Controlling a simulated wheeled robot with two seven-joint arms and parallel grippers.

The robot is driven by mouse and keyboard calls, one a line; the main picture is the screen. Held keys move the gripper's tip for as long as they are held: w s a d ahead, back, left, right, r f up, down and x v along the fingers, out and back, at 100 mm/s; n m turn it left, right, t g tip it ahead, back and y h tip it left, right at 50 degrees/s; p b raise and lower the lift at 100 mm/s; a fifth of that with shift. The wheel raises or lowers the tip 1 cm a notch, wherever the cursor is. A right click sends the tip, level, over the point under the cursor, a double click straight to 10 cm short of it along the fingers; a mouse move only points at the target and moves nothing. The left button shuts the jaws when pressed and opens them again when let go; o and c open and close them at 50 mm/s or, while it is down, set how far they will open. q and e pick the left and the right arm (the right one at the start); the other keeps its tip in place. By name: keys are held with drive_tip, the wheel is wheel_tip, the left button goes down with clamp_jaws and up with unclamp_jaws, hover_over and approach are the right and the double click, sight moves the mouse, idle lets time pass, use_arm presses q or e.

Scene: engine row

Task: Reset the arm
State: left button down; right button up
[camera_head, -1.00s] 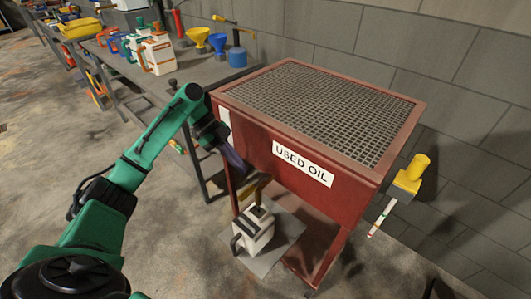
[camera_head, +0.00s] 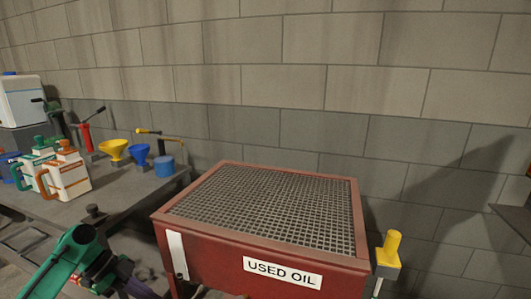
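My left arm (camera_head: 62,262) is green and black and comes in at the lower left, in front of the red used-oil tank. Its end reaches the bottom edge near a dark purple part of my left gripper (camera_head: 140,289). The fingertips are cut off or too unclear to read, so I cannot tell whether it is open or shut. My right arm and gripper are not in view.
The red tank (camera_head: 210,262) with a grate top (camera_head: 270,207) fills the lower middle. A bench (camera_head: 125,185) at left holds jugs (camera_head: 66,175), a yellow funnel (camera_head: 114,149) and a blue funnel (camera_head: 141,154). A yellow-topped item (camera_head: 391,248) is at the tank's right.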

use_arm(q)
drive_tip(key=s+a+f+n+t+y, duration=0.15)
drive_tip(key=f+n, duration=0.25)
drive_tip(key=f, duration=0.6)
drive_tip(key=s+a+f+n+y, duration=0.15)
drive_tip(key=f+n, duration=0.25)
drive_tip(key=f, duration=0.6)
drive_tip(key=s+a+f+n+t+y, duration=0.1)
drive_tip(key=s+f+n+y, duration=0.15)
drive_tip(key=f, duration=0.75)
drive_tip(key=s+f+n+g+y, duration=0.15)
drive_tip(key=s+f+n, duration=0.25)
drive_tip(key=s+f, duration=0.75)
drive_tip(key=s+d+f, duration=0.2)
drive_tip(key=s, duration=0.4)
drive_tip(key=s+d+f+y, duration=0.1)
drive_tip(key=s+d+f, duration=0.1)
drive_tip(key=s, duration=0.5)
drive_tip(key=s+d+f, duration=0.2)
drive_tip(key=s, duration=0.5)
drive_tip(key=shift+d+f+y, duration=0.25)
drive_tip(key=shift+d+y, duration=0.05)
drive_tip(key=shift+d, duration=0.05)
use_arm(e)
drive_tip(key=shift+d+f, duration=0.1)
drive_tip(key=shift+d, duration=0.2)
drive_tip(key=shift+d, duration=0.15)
